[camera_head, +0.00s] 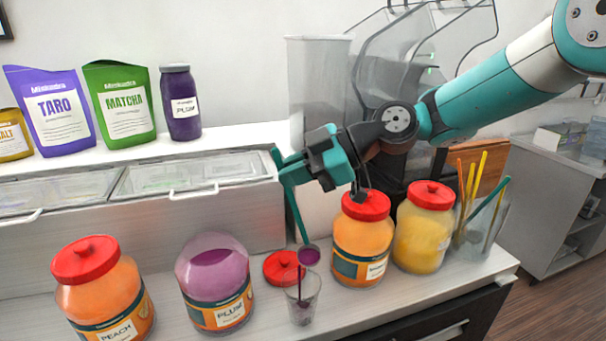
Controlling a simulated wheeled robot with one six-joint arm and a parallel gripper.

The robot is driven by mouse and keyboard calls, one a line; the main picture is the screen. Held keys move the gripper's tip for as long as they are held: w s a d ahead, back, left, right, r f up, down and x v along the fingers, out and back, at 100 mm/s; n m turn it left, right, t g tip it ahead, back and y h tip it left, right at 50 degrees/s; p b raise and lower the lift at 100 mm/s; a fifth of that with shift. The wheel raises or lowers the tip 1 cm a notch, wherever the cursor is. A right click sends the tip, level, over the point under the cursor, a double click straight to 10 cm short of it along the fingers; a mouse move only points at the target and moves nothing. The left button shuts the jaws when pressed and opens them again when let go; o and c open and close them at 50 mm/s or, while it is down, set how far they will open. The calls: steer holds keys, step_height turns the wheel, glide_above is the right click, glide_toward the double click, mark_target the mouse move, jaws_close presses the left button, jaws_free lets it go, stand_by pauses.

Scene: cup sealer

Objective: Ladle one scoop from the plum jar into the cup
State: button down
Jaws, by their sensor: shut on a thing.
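My gripper (292,170) is shut on the teal handle of the ladle (297,213), which hangs steeply downward. The ladle's bowl, showing purple inside, is just above the clear cup (303,308). A thin purple streak runs from beside the bowl down into the cup. The cup stands upright on the counter. The plum jar (215,285) stands left of the cup, without its lid, with purple contents and a PLUM label. A red lid (283,267) lies on the counter behind the cup.
A peach jar (103,292) with a red lid stands at left. Two red-lidded jars, one orange (361,240) and one yellow (424,228), stand right of the cup. A clear holder (476,238) with colored sticks is further right. A steel lidded bin (230,212) runs behind.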

steer(key=s+a+f+n+t+h+b, duration=0.2)
steer(key=s+f+b, duration=0.6)
steer(key=b, duration=0.4)
steer(key=s+a+f+n+t+h+b, duration=0.2)
steer(key=s+a+f+n+t+b, duration=0.2)
steer(key=b, duration=0.9)
steer(key=shift+s+a+f+t+h, duration=0.3)
steer(key=shift+s+a+f, duration=1.35)
steer(key=shift+s+f, duration=0.45)
steer(key=shift+w, duration=0.15)
